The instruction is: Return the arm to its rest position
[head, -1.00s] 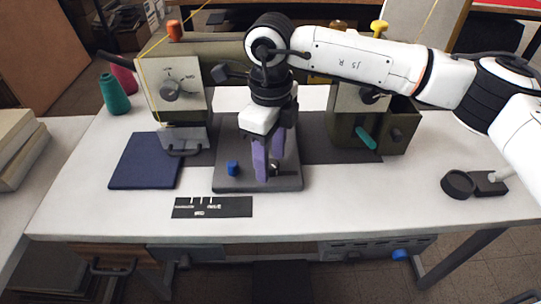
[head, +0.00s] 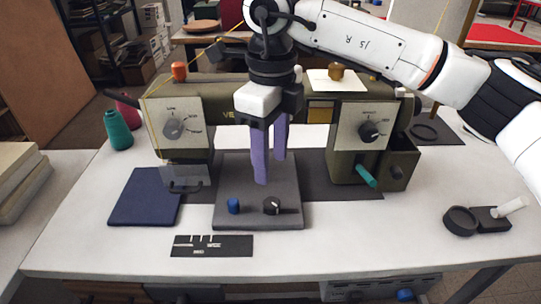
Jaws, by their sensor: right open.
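My right gripper (head: 270,160) hangs from the right arm in the middle of the head view, with its two purple fingers pointing down and spread apart. Nothing shows between the fingers. It is above the dark grey board (head: 230,218), which carries a blue knob (head: 233,206) and a black knob (head: 271,205); the fingertips look clear of both. The arm reaches in from the upper right, in front of the olive sewing machine (head: 218,120), and hides part of it. My left gripper is not in view.
A dark blue folded cloth (head: 145,197) lies left of the board. A black marked card (head: 211,246) lies in front. A teal spool (head: 117,130) stands at the left. A black round object (head: 460,220) is at the right. The white table (head: 350,235) is clear at front right.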

